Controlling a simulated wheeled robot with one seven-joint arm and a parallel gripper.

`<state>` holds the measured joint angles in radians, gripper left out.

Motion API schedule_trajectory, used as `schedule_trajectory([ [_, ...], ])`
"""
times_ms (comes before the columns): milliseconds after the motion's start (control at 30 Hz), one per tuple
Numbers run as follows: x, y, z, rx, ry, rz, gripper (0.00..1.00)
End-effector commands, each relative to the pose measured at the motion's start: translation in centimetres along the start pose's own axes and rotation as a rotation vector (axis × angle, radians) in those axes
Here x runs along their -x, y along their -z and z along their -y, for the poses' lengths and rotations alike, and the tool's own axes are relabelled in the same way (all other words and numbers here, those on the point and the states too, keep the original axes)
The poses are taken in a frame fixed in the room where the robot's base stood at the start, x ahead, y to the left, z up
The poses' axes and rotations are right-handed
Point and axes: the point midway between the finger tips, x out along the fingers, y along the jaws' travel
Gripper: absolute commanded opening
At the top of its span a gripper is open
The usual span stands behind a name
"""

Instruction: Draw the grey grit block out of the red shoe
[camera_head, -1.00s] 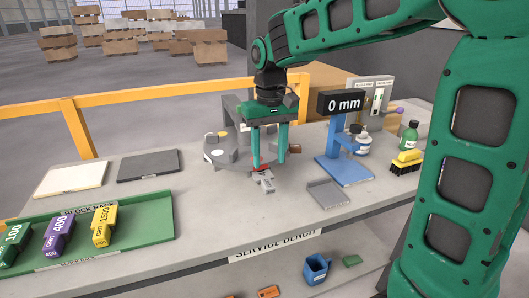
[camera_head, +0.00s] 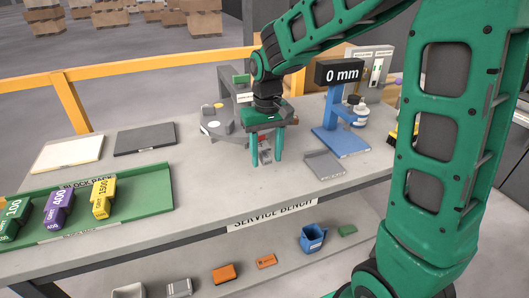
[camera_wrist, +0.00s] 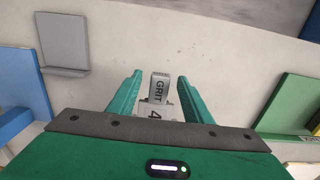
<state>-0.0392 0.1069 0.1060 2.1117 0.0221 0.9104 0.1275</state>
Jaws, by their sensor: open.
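The grey grit block (camera_wrist: 159,86) lies between my two fingers in the wrist view, lettering upward, with a visible gap on each side. In the head view only a little of it shows between the fingers. A small patch of the red shoe (camera_head: 264,141) shows just behind the fingers; most of it is hidden, and it cannot be made out in the wrist view. My gripper (camera_head: 266,160) is open and points down, its fingers straddling the block low over the bench. Whether the fingertips touch the bench is unclear.
A grey tray (camera_head: 323,166) and a blue gauge stand (camera_head: 341,143) reading 0 mm are to the right. The green block rack (camera_head: 145,192) holds 100, 400 and 1500 blocks at left. A round grey machine (camera_head: 214,125) stands behind. The bench front is clear.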

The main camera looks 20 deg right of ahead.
Motion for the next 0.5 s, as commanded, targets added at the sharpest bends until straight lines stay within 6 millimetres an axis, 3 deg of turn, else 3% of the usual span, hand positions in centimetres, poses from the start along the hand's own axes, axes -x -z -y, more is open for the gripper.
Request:
schedule_trajectory([
  [33,0.01,0.00,0.00,0.000,0.000,0.000,0.45],
  [233,0.02,0.00,0.00,0.000,0.000,0.000,0.00],
  [500,0.03,-0.41,0.00,0.000,0.000,0.000,0.00],
])
